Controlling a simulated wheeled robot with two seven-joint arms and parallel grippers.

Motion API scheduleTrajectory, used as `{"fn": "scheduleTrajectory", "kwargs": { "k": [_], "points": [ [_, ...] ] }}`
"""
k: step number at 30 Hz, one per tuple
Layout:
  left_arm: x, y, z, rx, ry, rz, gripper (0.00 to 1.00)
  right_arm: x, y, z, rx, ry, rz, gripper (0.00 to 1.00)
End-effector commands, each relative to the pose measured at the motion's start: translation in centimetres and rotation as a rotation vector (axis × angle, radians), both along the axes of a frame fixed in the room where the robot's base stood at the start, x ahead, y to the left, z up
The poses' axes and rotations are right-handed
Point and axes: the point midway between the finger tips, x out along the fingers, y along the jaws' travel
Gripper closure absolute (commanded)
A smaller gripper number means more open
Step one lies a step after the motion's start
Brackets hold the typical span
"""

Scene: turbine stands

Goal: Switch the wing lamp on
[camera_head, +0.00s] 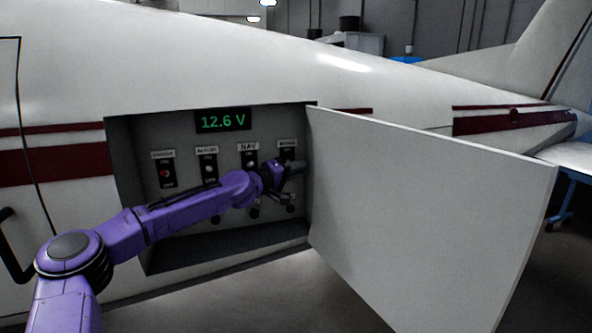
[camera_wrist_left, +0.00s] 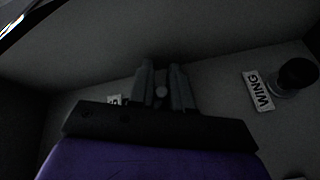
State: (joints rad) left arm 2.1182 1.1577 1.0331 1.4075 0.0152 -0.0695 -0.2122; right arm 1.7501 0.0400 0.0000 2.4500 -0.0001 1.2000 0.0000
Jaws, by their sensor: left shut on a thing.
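The wing control is a dark round knob (camera_wrist_left: 297,74) beside a white WING label (camera_wrist_left: 258,91), at the right of the left wrist view. My left gripper (camera_wrist_left: 163,90) is to the left of that knob, apart from it. Its two fingers are shut on a small grey round-ended lever (camera_wrist_left: 162,92). In the head view the left gripper (camera_head: 293,169) is inside the open panel bay, below the rightmost upper label. The WING label cannot be made out in the head view. No wing lamp can be identified. My right gripper is not in view.
The bay's panel carries a green 12.6 V display (camera_head: 223,120), a switch with a red mark (camera_head: 166,173) and a NAV switch (camera_head: 250,160). Small dark knobs (camera_head: 254,211) sit lower down. The open white door (camera_head: 430,210) stands close on the gripper's right.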

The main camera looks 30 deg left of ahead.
Motion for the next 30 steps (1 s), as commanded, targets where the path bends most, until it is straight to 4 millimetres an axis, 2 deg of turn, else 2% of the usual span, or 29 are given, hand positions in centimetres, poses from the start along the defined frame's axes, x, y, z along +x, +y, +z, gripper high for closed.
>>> {"fn": "scheduleTrajectory", "kwargs": {
  "k": [8,21,30],
  "points": [
    [-0.1,-0.2,1.4,-0.096,0.087,0.0,1.0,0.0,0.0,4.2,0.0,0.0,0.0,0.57],
    [-0.3,-0.4,2.8,-0.386,0.335,0.0,1.0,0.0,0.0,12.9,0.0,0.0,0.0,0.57],
    [-0.2,-0.3,3.1,-0.543,0.465,0.0,1.0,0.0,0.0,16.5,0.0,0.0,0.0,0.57]
  ]
}}
